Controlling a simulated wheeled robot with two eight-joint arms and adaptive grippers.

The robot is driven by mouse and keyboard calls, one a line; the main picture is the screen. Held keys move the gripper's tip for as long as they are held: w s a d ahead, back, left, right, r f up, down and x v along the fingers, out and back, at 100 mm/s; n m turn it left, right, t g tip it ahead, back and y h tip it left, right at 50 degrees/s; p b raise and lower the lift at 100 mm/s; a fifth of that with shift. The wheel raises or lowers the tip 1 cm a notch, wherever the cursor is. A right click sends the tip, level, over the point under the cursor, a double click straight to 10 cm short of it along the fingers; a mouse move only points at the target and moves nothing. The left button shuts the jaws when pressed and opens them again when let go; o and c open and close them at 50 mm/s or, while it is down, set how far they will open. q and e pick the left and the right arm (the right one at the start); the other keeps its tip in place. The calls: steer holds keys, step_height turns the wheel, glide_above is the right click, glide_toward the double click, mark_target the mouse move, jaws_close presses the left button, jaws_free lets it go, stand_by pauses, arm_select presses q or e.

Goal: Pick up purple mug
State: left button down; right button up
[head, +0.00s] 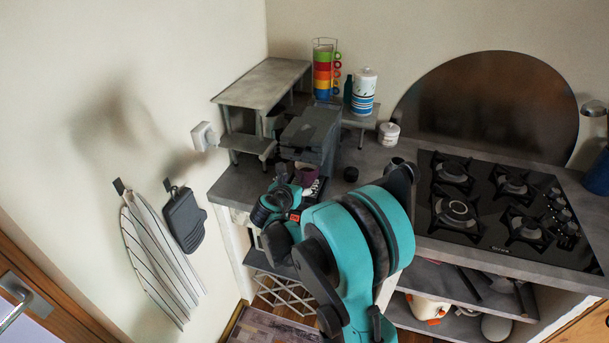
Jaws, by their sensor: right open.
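The purple mug (307,173) stands on the grey counter, in front of a dark grey appliance. Its lower part is partly hidden by my gripper and what lies around it. My right gripper (284,180) is open at the counter's front left, just left of and in front of the mug. The view is too small to tell whether the fingers touch the mug. My teal right arm covers the counter's front edge. My left gripper is not in view.
The dark grey appliance (310,132) and a small grey shelf (262,84) stand behind the mug. Stacked coloured cups (323,77) and a blue-striped canister (364,92) stand on a riser. A black gas hob (495,208) is at right.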

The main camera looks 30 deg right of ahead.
mark_target(305, 176)
steer(key=x, duration=0.3)
steer(key=shift+w+d+f+b, duration=0.1)
steer(key=shift+d+f+b, duration=0.05)
steer(key=shift+b, duration=0.2)
steer(key=c, duration=1.4)
steer(key=shift+r, duration=0.3)
